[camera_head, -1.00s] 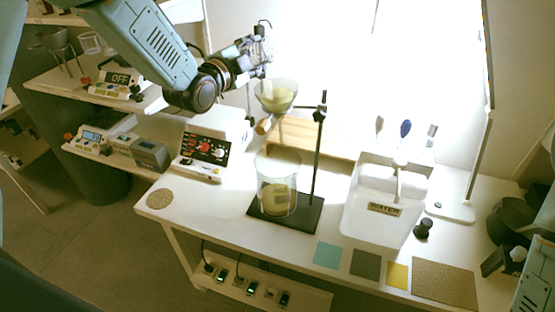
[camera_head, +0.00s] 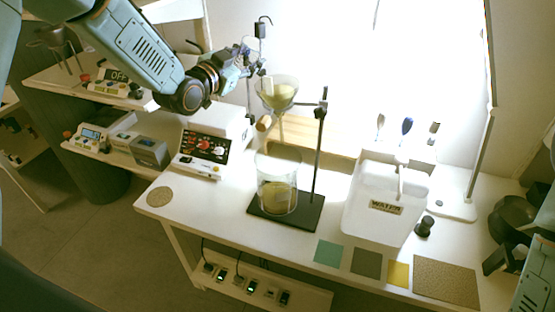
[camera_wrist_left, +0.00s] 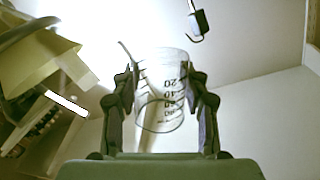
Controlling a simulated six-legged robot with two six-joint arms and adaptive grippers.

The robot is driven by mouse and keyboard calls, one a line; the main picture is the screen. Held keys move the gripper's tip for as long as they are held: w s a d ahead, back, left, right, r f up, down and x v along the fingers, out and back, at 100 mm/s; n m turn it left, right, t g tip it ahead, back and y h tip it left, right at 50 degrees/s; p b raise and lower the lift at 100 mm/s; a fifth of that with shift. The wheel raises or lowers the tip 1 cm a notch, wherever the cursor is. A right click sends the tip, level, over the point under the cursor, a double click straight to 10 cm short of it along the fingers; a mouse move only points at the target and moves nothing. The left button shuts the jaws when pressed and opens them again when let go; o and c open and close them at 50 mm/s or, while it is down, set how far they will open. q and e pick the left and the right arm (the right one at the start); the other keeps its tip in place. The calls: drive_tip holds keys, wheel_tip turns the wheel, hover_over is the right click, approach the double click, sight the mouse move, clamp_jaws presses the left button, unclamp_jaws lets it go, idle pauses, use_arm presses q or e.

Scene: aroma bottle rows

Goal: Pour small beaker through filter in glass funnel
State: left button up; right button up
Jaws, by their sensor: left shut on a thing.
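My left gripper (camera_head: 250,66) is above and left of the glass funnel (camera_head: 277,95). In the left wrist view its two dark fingers (camera_wrist_left: 162,110) are shut on the small clear beaker (camera_wrist_left: 162,75), which has black graduation marks. I cannot tell whether liquid is left in it. The funnel holds something pale yellow, and the filter is not distinct. The funnel sits in the stand (camera_head: 318,150), above a large glass beaker (camera_head: 278,170) with yellowish liquid at its bottom. My right arm enters at the lower right corner; its gripper (camera_head: 498,260) is dark and partly seen.
A white water container (camera_head: 385,215) stands right of the stand. Coloured squares (camera_head: 330,252) and a cork mat (camera_head: 446,283) lie along the front edge. A wooden block (camera_head: 305,137) is behind the stand.

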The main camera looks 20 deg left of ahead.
use_arm(q)
drive_tip(key=shift+a+f+n, duration=0.15)
drive_tip(key=shift+f+n, duration=0.1)
drive_tip(key=shift+n, duration=0.35)
drive_tip(key=shift+a+f+n+b, duration=0.25)
drive_tip(key=shift+f+b, duration=0.1)
drive_tip(key=shift+f, duration=0.15)
drive_tip(key=shift+a+f+n+b, duration=0.1)
drive_tip(key=shift+f+n+b, duration=0.15)
drive_tip(key=shift+f+b, duration=0.15)
drive_tip(key=f+n+b, duration=0.1)
drive_tip(key=a+f+n, duration=0.1)
drive_tip(key=f, duration=0.1)
drive_tip(key=f+n+b, duration=0.1)
drive_tip(key=shift+w+a+f+b, duration=0.15)
drive_tip(key=shift+w+a+b, duration=0.15)
drive_tip(key=shift+b, duration=0.05)
drive_tip(key=w+a+r+p, duration=0.1)
drive_tip(key=a+r+p, duration=0.3)
drive_tip(key=a+r, duration=0.1)
